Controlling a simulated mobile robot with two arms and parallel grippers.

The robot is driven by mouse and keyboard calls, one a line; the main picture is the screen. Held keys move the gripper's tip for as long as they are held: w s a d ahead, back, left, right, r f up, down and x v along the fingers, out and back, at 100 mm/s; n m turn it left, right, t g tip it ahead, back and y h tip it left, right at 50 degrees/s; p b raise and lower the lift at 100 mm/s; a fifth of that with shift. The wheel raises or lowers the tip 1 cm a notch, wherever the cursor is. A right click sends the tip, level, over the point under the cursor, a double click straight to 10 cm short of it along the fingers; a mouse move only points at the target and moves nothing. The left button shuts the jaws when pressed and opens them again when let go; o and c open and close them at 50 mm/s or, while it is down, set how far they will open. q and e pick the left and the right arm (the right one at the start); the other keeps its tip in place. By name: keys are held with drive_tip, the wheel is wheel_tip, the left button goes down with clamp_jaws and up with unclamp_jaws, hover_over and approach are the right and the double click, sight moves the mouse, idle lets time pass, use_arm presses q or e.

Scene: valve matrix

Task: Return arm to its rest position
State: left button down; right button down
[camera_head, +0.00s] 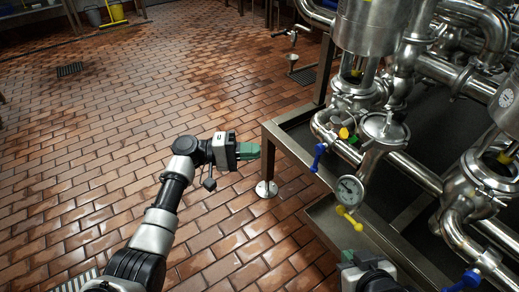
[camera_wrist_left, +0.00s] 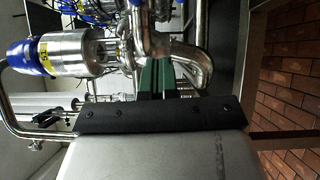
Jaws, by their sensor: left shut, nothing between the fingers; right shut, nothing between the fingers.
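My left gripper (camera_head: 250,151) reaches in from the lower left over the tiled floor, its green fingers pointing right toward the corner of the metal frame. It is shut and empty. In the left wrist view its green fingers (camera_wrist_left: 155,78) are together in front of steel piping, with nothing between them. My right gripper (camera_head: 347,257) shows at the bottom edge, low beside the skid; its green fingertips are partly visible, and most of that arm is out of view. It is shut and empty.
The brick floor (camera_head: 110,125) at left is mostly clear.

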use_arm(q)
drive_tip(key=shift+f, duration=0.1)
idle(0.3)
